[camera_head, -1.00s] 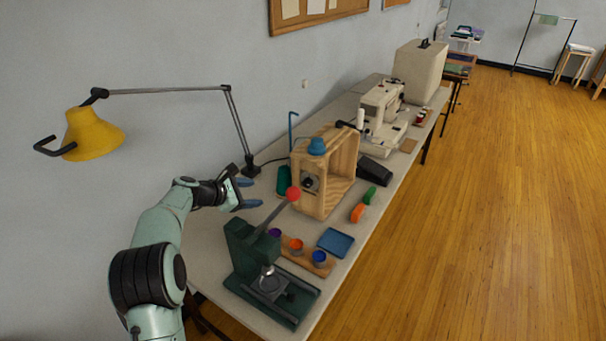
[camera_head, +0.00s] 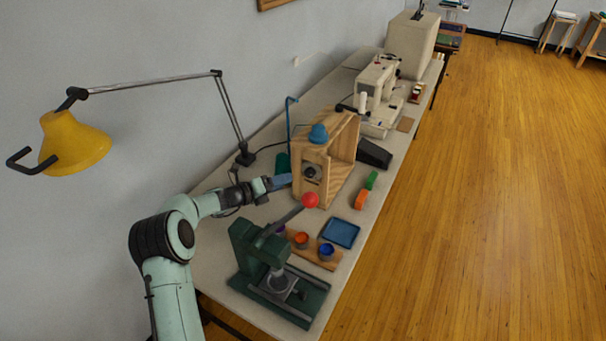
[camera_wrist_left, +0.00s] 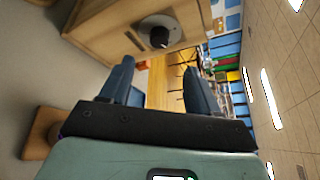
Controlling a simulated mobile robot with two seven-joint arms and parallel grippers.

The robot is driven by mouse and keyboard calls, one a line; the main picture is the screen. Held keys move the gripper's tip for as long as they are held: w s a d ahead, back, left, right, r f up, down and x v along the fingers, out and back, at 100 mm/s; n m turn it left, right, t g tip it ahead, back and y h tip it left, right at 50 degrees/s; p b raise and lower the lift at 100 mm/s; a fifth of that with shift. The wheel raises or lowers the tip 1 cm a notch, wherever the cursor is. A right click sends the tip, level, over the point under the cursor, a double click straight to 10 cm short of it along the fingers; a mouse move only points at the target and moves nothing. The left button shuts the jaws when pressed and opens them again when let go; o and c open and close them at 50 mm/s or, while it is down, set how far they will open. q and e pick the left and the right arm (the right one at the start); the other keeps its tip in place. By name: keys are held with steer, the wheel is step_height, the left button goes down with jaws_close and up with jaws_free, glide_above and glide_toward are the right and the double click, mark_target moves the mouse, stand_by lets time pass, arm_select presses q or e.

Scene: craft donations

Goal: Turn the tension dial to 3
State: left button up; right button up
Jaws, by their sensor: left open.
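The tension dial (camera_head: 310,172) is a dark round knob on a pale round plate, on the near face of a wooden box frame (camera_head: 341,167). Its number setting is too small to read. In the left wrist view the dial (camera_wrist_left: 158,38) shows above the gap between my fingertips, on the box's wooden face (camera_wrist_left: 110,32). My left gripper (camera_head: 283,182) is open, its blue fingers just left of the dial and apart from it. In the left wrist view nothing is between the fingers (camera_wrist_left: 157,75). My right gripper is not in view.
A green press (camera_head: 275,275) with a red-knobbed lever (camera_head: 310,200) stands close in front of my gripper. A wooden strip with small cups (camera_head: 326,251) and a blue tray (camera_head: 340,233) lie beside it. A yellow lamp (camera_head: 72,143) hangs at left; a sewing machine (camera_head: 378,95) stands farther back.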

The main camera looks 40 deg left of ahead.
mark_target(308, 174)
arm_select(q)
steer(key=p+x, duration=0.1)
steer(key=x, duration=0.7)
steer(key=shift+w+r+p, duration=0.1)
steer(key=shift+w+p, duration=0.2)
steer(key=shift+p, duration=0.05)
steer(key=shift+w+d+f, duration=0.2)
steer(key=shift+w+f, duration=0.1)
steer(key=shift+w, duration=0.3)
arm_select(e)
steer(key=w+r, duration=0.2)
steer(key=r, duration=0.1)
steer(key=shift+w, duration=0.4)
arm_select(q)
steer(key=shift+s, duration=0.1)
steer(key=shift+c, duration=0.6)
steer(key=c, duration=0.9)
